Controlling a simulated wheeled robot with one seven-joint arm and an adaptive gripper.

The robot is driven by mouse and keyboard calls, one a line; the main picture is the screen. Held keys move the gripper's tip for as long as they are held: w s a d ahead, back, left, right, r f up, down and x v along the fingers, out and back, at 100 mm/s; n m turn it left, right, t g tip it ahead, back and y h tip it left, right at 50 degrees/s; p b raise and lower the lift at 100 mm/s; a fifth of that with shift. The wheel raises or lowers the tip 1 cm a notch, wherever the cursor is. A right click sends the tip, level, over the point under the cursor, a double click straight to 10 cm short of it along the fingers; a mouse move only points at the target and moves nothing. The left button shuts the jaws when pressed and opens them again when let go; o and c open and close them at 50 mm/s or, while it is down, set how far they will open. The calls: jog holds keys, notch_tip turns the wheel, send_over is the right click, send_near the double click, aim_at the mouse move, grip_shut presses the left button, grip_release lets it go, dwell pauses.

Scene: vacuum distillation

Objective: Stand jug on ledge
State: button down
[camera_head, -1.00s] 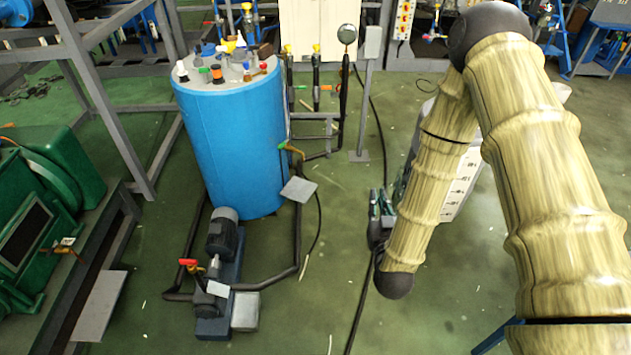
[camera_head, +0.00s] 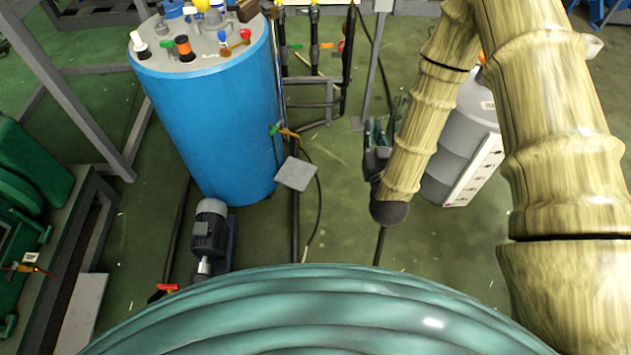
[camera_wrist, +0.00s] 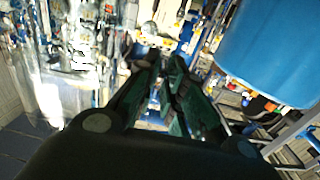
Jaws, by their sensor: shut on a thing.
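My gripper (camera_head: 380,135) hangs out over the floor, right of the blue tank, with its dark fingers partly hidden by my own arm. In the wrist view the green fingers (camera_wrist: 166,75) come close together at their tips. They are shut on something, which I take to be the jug. Its outline is too small and blurred to make out in either view. I cannot pick out the ledge with certainty.
A blue tank (camera_head: 215,120) with several coloured fittings on top stands left of my gripper; it also shows in the wrist view (camera_wrist: 275,50). A pump (camera_head: 209,230) stands below it. A grey vessel (camera_head: 440,165) stands behind my arm. Green machinery (camera_head: 30,185) is at the left.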

jog(key=w+a+f+n+g+y+b, duration=0.1)
jog(key=w+a+f+n+y+b, duration=0.3)
jog(key=f+b, duration=0.9)
jog(key=w+a+f+n+g+y+b, duration=0.1)
jog(key=w+a+f+y+b, duration=0.35)
jog(key=f+b, duration=0.8)
jog(key=w+a+f+n+g+y+b, duration=0.2)
jog(key=a+f+b, duration=0.4)
jog(key=f+b, duration=0.7)
jog(key=w+a+f, duration=0.2)
jog(key=w+a, duration=0.1)
jog(key=a, duration=0.3)
jog(key=w+a+f, duration=0.3)
jog(key=a, duration=0.4)
jog(key=shift+w+a+b, duration=0.15)
jog(key=shift+w+b, duration=0.15)
jog(key=shift+w, duration=0.05)
jog(key=shift+f, duration=0.5)
jog(key=c, duration=1.4)
grip_release()
jog(key=shift+c, duration=0.2)
jog(key=shift+s, duration=0.1)
jog(key=v, duration=1.2)
jog(key=shift+f, duration=0.25)
